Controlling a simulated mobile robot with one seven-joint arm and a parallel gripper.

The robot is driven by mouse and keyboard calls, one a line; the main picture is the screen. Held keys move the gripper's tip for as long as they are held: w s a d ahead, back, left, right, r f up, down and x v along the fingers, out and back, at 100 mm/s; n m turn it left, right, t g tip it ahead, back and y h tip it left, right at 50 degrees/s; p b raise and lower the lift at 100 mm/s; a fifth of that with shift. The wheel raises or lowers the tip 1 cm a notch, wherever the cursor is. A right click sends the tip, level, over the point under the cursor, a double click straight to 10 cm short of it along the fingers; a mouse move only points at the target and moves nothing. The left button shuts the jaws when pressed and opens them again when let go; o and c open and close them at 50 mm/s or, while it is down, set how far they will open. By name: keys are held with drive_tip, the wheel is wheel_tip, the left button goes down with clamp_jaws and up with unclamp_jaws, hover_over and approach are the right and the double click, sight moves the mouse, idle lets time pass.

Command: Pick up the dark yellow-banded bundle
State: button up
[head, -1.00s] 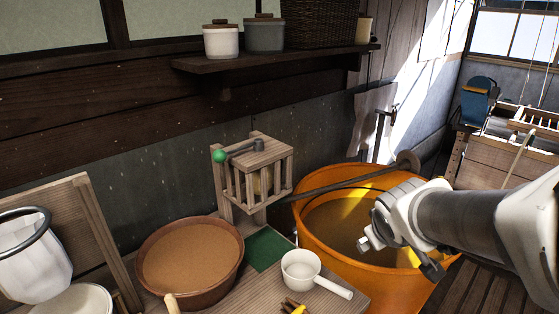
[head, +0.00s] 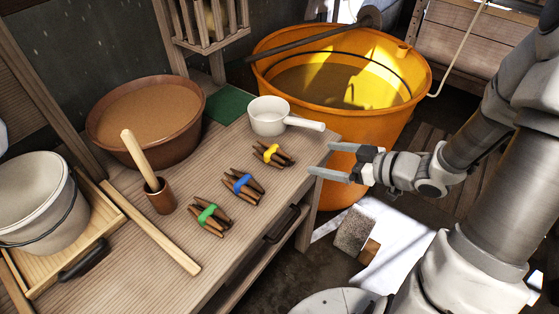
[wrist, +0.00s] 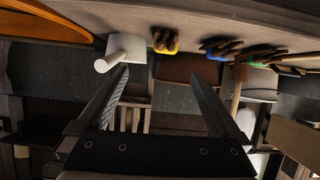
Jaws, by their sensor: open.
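The dark yellow-banded bundle (head: 272,154) lies on the wooden table near its right edge, just in front of the white ladle. It also shows at the top of the wrist view (wrist: 165,41). My gripper (head: 312,159) is open and empty, to the right of the bundle and off the table's edge, with its fingers pointing left toward it. In the wrist view my gripper (wrist: 165,80) has its two fingers spread wide with nothing between them. The bundle is apart from the fingers.
A blue-banded bundle (head: 243,187) and a green-banded bundle (head: 210,216) lie nearer on the table. A white ladle (head: 270,117) sits behind the yellow-banded one. An orange tub (head: 330,185) stands behind my gripper. A brown bowl (head: 180,150) and a mallet in a cup (head: 159,198) stand left.

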drive_tip(key=b, duration=0.4)
approach(276, 151)
drive_tip(key=shift+y, duration=0.3)
drive_tip(key=x, duration=0.3)
drive_tip(key=f+x, duration=0.1)
drive_tip(key=x, duration=0.2)
drive_tip(key=shift+d+r, duration=0.1)
drive_tip(key=shift+d, duration=0.1)
drive_tip(key=shift+b+x, duration=0.85)
drive_tip(key=shift+x, duration=2)
drive_tip(key=shift+a+r, duration=0.1)
drive_tip(key=shift+r, duration=0.1)
drive_tip(key=c, duration=1.6)
